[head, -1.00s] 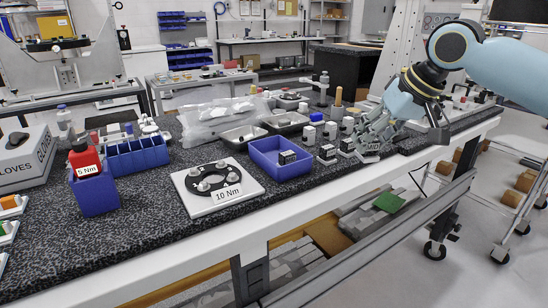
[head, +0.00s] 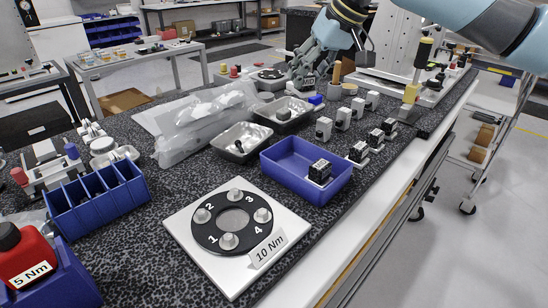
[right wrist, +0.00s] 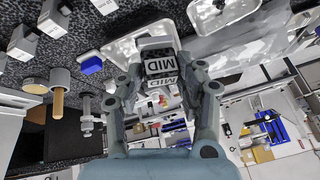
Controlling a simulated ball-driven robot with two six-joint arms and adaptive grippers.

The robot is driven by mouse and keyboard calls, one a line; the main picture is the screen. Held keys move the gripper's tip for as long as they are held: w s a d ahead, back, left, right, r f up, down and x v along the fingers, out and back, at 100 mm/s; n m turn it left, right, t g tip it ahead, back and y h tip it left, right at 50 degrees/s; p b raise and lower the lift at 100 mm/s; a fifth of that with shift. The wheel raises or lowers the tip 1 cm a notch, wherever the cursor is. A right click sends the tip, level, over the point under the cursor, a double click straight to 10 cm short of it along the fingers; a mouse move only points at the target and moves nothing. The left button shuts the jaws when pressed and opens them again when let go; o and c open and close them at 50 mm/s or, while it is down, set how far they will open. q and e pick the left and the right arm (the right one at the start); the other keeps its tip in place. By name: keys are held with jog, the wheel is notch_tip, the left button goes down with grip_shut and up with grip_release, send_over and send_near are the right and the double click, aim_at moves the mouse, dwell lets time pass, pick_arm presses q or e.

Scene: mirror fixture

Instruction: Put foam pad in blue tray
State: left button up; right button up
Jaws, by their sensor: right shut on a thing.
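The blue tray (head: 276,176) stands on the speckled bench, with one labelled black-and-white block (head: 320,171) in its right part. I see nothing that is clearly a foam pad; a grey block (head: 284,114) lies in the far metal tray (head: 300,120) and may be it. My right gripper (head: 303,78) is over the back of the bench, beyond the metal trays and well away from the blue tray. In the right wrist view its fingers (right wrist: 162,88) are shut on a black-and-white block marked MID (right wrist: 160,65). My left gripper is not in view.
A nearer metal tray (head: 239,157), a clear plastic bag (head: 190,138) and a white plate with a black ring (head: 185,234) surround the blue tray. Several black-and-white blocks (head: 358,152) stand right of it. A divided blue bin (head: 100,202) is at left.

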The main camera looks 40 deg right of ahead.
jog(key=shift+a+f, duration=0.15)
jog(key=shift+a, duration=0.15)
jog(key=s+a+f, duration=0.2)
jog(key=a, duration=0.1)
jog(key=s+a+f, duration=0.1)
jog(key=shift+s+a+f, duration=0.15)
jog(key=shift+s+a, duration=0.1)
jog(key=shift+a, duration=0.15)
jog(key=s+a+f, duration=0.1)
jog(key=a, duration=0.1)
jog(key=s+a+f, duration=0.1)
jog(key=a, duration=0.1)
jog(key=shift+s+f, duration=0.2)
jog(key=shift+f, duration=0.2)
jog(key=shift+s+a+f, duration=0.15)
notch_tip(320, 180, down, 4)
jog(key=shift+s, duration=0.1)
jog(key=shift+f, duration=0.1)
jog(key=o, duration=0.9)
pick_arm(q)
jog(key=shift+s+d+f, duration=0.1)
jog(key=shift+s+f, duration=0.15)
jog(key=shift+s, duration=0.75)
